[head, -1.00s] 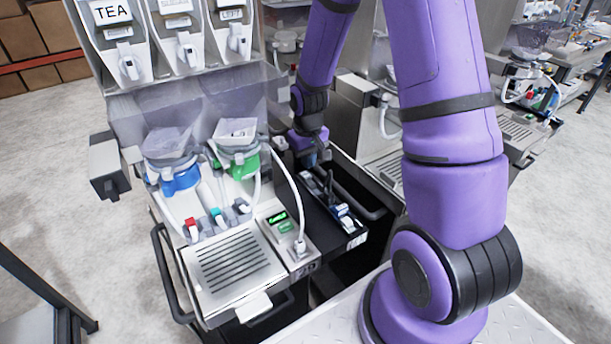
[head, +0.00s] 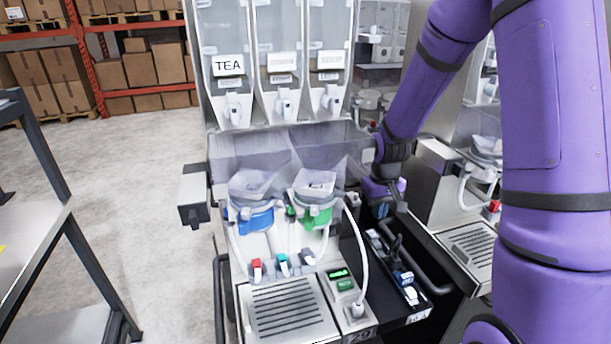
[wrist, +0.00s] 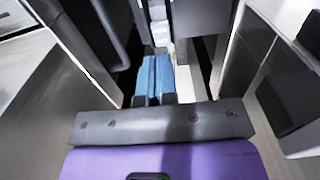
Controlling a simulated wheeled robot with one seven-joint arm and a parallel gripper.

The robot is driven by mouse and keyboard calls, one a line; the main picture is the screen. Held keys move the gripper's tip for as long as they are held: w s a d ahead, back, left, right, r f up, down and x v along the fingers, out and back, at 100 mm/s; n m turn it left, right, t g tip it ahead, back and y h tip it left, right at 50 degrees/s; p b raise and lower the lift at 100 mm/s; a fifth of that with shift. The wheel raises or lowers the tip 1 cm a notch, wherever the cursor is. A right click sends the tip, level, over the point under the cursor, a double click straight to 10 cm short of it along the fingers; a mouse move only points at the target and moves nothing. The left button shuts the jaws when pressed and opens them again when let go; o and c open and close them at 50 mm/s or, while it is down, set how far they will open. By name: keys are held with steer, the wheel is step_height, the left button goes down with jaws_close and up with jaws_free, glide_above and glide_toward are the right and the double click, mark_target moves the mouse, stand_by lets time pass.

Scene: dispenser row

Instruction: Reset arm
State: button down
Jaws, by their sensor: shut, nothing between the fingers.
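My purple arm comes down from the upper right in the head view. My gripper (head: 386,208) hangs beside the right side of the dispenser machine (head: 283,140), above a narrow dark tray (head: 405,318). In the wrist view my gripper (wrist: 154,64) shows two blue fingers side by side, shut with nothing between them. The fingertips are small and partly hidden in the head view.
The tray holds small blue and white items (head: 404,278). A blue-collared funnel (head: 252,215) and a green-collared funnel (head: 315,212) stand left of my gripper. A white hose (head: 362,262) runs close by. A second machine (head: 468,235) stands right. Open floor (head: 150,160) lies left.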

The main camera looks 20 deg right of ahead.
steer(key=shift+r, duration=0.1)
steer(key=s+a+r+t, duration=0.25)
steer(key=s+r, duration=0.45)
steer(key=r, duration=0.5)
steer(key=s+a+r+t, duration=0.1)
steer(key=s+a+r, duration=0.2)
steer(key=s+r, duration=0.7)
steer(key=s+a+r+t, duration=0.1)
steer(key=s+r, duration=0.5)
steer(key=shift+s+t, duration=0.35)
steer(key=shift+s, duration=0.05)
